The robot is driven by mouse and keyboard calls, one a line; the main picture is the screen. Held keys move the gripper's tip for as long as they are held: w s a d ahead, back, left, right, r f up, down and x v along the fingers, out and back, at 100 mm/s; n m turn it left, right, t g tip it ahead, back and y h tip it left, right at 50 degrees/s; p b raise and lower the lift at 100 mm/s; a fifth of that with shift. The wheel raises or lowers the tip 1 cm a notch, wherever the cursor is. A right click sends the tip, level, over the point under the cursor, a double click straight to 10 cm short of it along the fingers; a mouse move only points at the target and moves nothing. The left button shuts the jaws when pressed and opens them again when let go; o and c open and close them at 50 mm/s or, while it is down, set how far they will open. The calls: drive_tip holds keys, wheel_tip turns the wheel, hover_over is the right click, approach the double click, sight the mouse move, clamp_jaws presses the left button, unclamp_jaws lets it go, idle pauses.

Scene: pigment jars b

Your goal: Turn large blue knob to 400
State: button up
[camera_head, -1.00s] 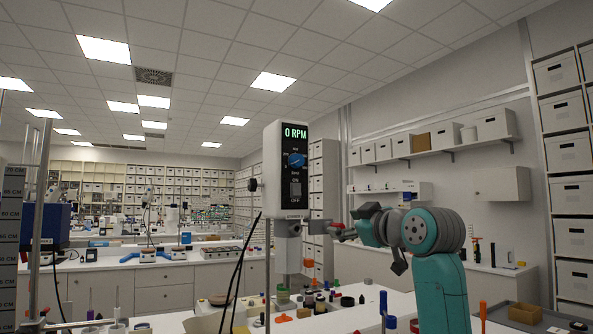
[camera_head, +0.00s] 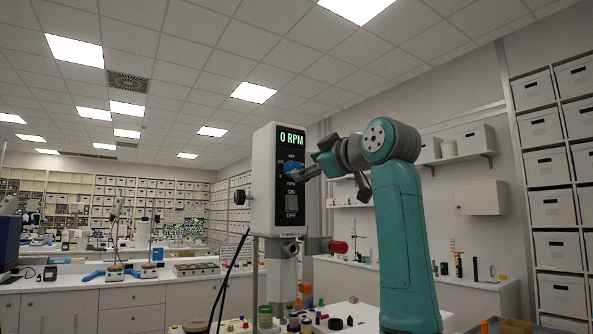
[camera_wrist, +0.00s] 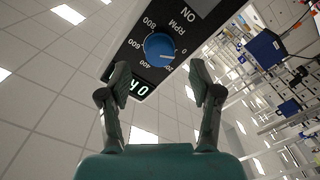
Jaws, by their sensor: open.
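The large blue knob (camera_wrist: 159,48) is on the black front panel of a white stirrer unit (camera_head: 262,190). In the wrist view its dial shows RPM with marks including 0, 400, 600 and 800, and its pointer is toward the 0 side. The display (camera_head: 291,138) reads 0 RPM. In the head view my gripper (camera_head: 300,173) is at the panel and partly covers the blue knob (camera_head: 292,168). In the wrist view my gripper (camera_wrist: 163,78) is open and empty, its two fingers apart on either side below the knob. I cannot tell whether a fingertip touches it.
An ON/OFF rocker switch (camera_head: 292,205) sits below the knob. A red-ended clamp (camera_head: 337,246) sticks out under the unit. Small jars (camera_head: 307,326) stand on the table below.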

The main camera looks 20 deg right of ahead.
sight(294, 169)
drive_tip(key=shift+x, duration=2.6)
drive_tip(key=c, duration=1.1)
